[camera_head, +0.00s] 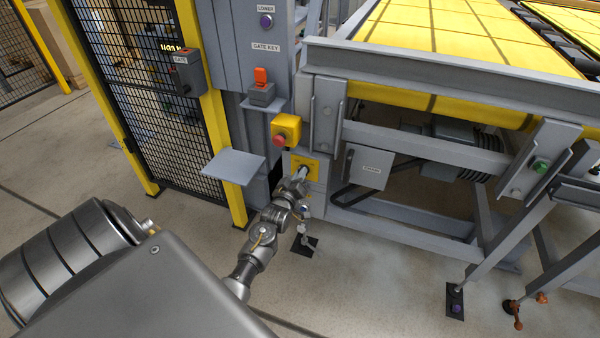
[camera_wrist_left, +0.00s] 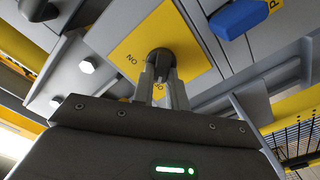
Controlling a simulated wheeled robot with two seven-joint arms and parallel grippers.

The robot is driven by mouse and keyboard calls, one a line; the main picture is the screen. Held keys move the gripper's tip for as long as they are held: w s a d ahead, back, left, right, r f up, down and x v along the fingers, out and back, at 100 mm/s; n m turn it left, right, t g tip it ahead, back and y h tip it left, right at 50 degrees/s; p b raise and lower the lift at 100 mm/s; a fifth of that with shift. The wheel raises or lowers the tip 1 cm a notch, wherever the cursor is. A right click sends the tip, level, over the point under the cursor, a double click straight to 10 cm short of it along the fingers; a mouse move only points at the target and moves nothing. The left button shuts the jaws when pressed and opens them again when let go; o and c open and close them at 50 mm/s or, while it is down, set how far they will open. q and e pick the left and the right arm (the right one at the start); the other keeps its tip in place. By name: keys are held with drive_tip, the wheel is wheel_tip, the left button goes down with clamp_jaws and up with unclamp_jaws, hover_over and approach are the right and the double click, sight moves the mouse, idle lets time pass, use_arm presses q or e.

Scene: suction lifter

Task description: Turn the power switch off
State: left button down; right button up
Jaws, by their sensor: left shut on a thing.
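The power switch is a dark rotary knob (camera_wrist_left: 161,60) on a yellow plate, seen in the left wrist view. The same yellow plate (camera_head: 313,164) is on the grey machine's front in the head view, below the red emergency button. My left gripper (camera_wrist_left: 160,78) is shut on the knob, with its fingers on either side of it. In the head view the left gripper (camera_head: 299,175) reaches up to the plate and covers the knob. Only part of the plate's lettering, "NO", is readable, so I cannot tell the switch setting. My right gripper is not in view.
A red emergency button (camera_head: 281,138) on a yellow box sits just above the plate. A grey shelf (camera_head: 234,166) juts out to its left. A grey box (camera_head: 367,166) and frame beams stand to the right. A mesh fence (camera_head: 150,100) is at left.

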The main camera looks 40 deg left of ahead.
use_arm(q)
drive_tip(key=shift+n, duration=0.8)
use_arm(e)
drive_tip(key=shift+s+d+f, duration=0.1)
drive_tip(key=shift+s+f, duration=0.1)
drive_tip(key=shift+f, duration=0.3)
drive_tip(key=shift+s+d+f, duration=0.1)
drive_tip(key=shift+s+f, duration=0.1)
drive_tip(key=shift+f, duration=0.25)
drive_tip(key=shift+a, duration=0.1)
use_arm(q)
drive_tip(key=c, duration=1.4)
unclamp_jaws()
drive_tip(key=shift+p, duration=0.3)
